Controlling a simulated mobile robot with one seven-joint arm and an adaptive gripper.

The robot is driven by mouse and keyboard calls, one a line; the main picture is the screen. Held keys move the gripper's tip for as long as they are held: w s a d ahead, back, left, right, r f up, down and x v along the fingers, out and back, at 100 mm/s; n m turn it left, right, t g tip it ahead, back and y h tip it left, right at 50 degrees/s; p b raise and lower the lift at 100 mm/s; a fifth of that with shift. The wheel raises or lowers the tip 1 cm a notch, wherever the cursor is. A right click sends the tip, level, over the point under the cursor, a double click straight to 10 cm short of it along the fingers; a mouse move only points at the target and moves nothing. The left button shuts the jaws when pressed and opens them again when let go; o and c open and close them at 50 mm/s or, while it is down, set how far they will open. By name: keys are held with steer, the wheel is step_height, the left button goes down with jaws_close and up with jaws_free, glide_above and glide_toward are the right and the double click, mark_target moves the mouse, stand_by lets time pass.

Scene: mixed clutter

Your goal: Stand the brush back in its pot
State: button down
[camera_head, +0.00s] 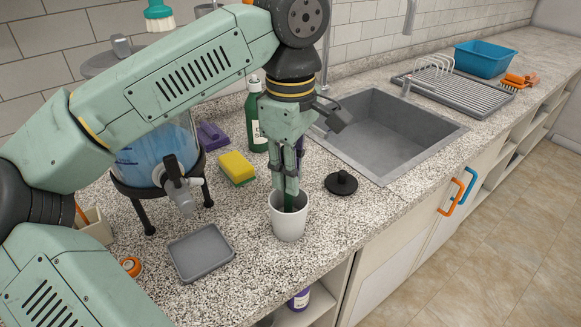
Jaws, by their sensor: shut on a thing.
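My gripper (291,190) points straight down at the white pot (290,225), its fingertips at the pot's mouth. It is shut on a narrow dark green piece (290,203), which looks like part of the brush and reaches down inside the pot's rim. The rest of the held piece is hidden by the fingers and the pot wall. The pot stands upright on the speckled counter.
A grey tray (201,252) lies left of the pot, a black lid (341,183) to its right. Behind are a yellow sponge (238,167), a green bottle (254,120) and the sink (385,135). A blue-filled dispenser (145,160) stands left. The counter's front edge is close.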

steer(key=shift+f, duration=0.2)
steer(key=c, duration=1.5)
jaws_free()
steer(key=shift+r, duration=0.2)
step_height(320, 180, up, 12)
steer(key=shift+r, duration=0.1)
steer(key=shift+s, duration=0.15)
